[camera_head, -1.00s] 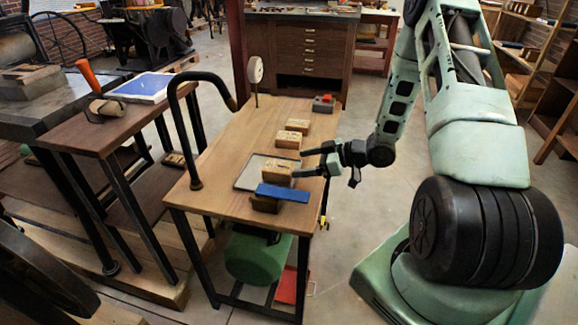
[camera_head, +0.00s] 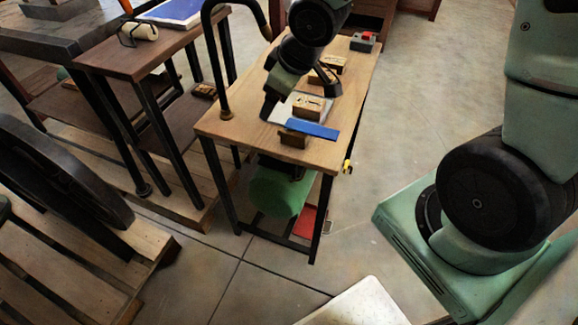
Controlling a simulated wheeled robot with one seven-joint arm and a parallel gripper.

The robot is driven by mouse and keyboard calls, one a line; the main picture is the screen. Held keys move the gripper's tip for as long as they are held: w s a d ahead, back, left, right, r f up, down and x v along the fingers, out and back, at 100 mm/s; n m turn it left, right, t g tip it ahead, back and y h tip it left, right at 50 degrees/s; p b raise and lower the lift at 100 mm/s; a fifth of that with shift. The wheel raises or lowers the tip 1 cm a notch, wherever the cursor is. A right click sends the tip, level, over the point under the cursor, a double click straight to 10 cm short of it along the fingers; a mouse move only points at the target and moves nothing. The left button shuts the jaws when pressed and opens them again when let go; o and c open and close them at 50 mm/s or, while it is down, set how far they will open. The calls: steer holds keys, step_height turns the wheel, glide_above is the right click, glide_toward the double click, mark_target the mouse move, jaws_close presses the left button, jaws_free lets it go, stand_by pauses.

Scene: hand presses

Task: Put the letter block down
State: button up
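A light wooden block with dark marks on top (camera_head: 308,108) sits on a thin grey plate (camera_head: 284,109) on the wooden table (camera_head: 237,124). I take it as the letter block, though the marks are too small to read. My gripper (camera_head: 300,98) hangs over the plate from above, its dark fingers spread apart. One finger is left of the block and the other is behind it, to the upper right. I see nothing held between them. Another wooden block (camera_head: 334,63) stands farther back, partly hidden by my gripper.
A black curved bar (camera_head: 217,70) rises at the table's left. A grey box with a red top (camera_head: 363,41) stands at the back right corner.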

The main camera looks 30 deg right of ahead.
steer(key=s+a+r+g, duration=0.1)
steer(key=s+a, duration=0.2)
steer(key=s, duration=0.4)
steer(key=s+a+r+g, duration=0.2)
steer(key=s+a, duration=0.2)
steer(key=s, duration=0.3)
steer(key=s+a+r+g+h, duration=0.1)
steer(key=s+a+r+g, duration=0.1)
steer(key=s, duration=0.6)
steer(key=shift+a, duration=0.65)
